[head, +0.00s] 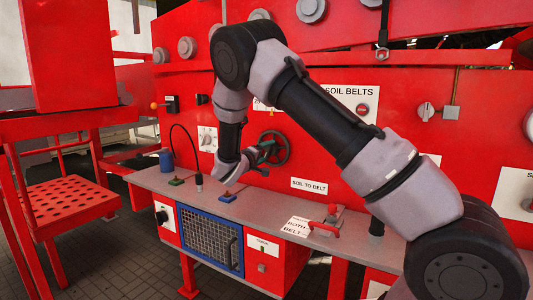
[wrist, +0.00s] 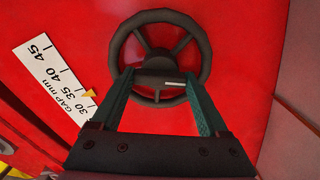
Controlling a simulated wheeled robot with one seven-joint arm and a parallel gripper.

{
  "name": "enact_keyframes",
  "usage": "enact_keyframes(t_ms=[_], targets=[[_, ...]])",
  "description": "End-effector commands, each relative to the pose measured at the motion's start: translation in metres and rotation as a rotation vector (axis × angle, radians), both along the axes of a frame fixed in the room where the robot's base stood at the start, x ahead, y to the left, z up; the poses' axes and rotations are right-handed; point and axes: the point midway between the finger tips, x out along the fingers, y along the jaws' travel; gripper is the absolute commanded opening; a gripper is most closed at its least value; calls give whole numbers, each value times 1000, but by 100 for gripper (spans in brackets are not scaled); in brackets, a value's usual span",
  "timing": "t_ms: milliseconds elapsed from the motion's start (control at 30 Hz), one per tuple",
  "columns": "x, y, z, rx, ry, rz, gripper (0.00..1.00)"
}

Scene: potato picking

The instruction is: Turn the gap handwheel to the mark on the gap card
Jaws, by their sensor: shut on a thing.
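The dark handwheel (wrist: 204,50) is on the red panel, with several spokes and a short white line on its hub. My gripper (wrist: 157,76) is shut on the handwheel, its two green fingers either side of the hub. The white gap card (wrist: 48,68) lies left of the wheel and reads 30 to 45 mm. In the head view the handwheel (head: 284,148) shows partly behind my gripper (head: 264,153). I cannot make out the gap card there.
A grey shelf (head: 255,204) runs below the wheel, with a blue container (head: 166,160), small push buttons and a red lever (head: 325,228) on it. A thin black gooseneck (head: 193,143) rises left of my gripper. A signed panel stands behind my arm.

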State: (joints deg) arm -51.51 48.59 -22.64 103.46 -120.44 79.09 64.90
Motion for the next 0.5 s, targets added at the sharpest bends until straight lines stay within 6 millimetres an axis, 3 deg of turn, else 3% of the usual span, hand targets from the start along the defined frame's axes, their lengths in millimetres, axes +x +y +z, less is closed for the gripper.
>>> enact_keyframes(t_ms=[500], targets=[[-1, 0, -2, 361, -258, 0, 0]])
